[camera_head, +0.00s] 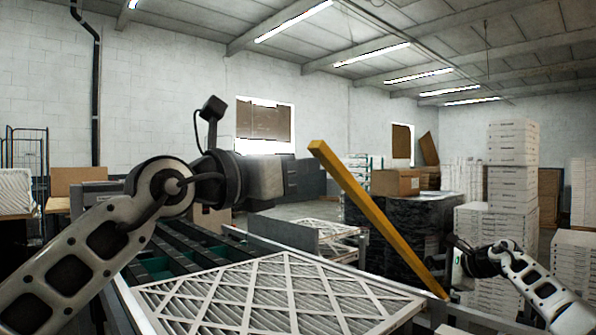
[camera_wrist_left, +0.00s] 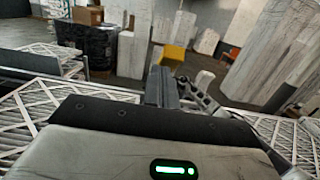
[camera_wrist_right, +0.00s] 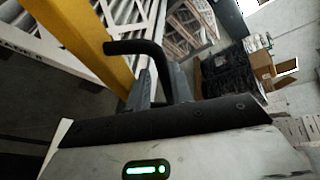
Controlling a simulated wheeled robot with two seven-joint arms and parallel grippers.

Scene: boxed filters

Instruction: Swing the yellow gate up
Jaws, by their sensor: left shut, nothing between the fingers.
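The yellow gate (camera_head: 375,215) is a long square bar, slanting from its raised upper left end down to the lower right in the head view. Its end also shows in the left wrist view (camera_wrist_left: 174,56), beyond my fingers, and its lower part crosses the right wrist view (camera_wrist_right: 85,42). A black bent handle (camera_wrist_right: 133,47) sticks out from the gate. My right gripper (camera_wrist_right: 163,88) has its fingers on both sides of the handle's end, with no clear gap. My left gripper (camera_head: 296,180) is shut and empty, left of the bar and apart from it.
A large white-framed filter (camera_head: 270,290) lies on the roller conveyor (camera_head: 190,245) below my left arm. Dark wrapped goods with a cardboard box (camera_head: 395,182) stand behind the gate. Tall stacks of white boxes (camera_head: 512,165) stand at the right.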

